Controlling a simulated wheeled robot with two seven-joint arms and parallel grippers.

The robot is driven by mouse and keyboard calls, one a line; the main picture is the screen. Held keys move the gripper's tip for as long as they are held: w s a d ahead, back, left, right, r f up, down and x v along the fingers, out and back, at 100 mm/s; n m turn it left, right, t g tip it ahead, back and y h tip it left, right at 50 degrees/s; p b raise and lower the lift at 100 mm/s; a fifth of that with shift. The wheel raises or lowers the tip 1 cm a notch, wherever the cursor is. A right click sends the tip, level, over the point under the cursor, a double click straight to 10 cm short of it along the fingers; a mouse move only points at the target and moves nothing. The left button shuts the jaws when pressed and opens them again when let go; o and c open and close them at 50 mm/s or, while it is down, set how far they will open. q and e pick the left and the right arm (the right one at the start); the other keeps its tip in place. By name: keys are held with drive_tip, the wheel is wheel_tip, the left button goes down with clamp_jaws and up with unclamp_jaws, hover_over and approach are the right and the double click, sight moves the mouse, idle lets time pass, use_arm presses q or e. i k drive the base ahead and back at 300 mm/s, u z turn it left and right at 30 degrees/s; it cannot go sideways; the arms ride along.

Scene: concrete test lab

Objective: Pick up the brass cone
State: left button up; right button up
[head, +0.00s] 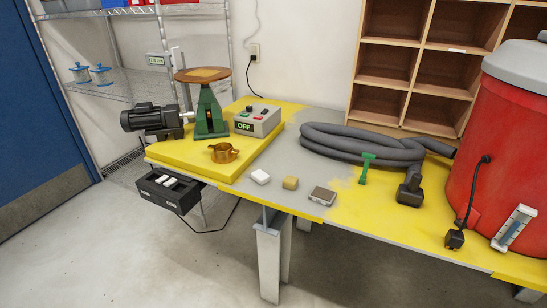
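The brass cone (222,152) is a small, shiny, brass-coloured piece with what looks like a handle or lug on its right side. It sits on the yellow raised platform (200,169) at the left part of the table, near the platform's front edge. It stands in front of a green pedestal (210,117) with a round brown top (203,75). Nothing covers the cone. Neither of my grippers shows in the head view.
A motor (150,119) and a grey control box (257,122) reading OFF flank the pedestal. Small blocks (290,182) lie right of the platform. A coiled grey hose (360,147) and a red drum (495,150) fill the right side. Floor in front is clear.

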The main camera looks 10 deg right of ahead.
sight(220, 156)
drive_tip(key=u, duration=0.1)
drive_tip(key=k, duration=0.15)
drive_tip(key=z, duration=0.15)
drive_tip(key=i, duration=0.8)
drive_tip(key=u, duration=0.9)
drive_tip(key=i, duration=0.2)
drive_tip(key=u, duration=0.35)
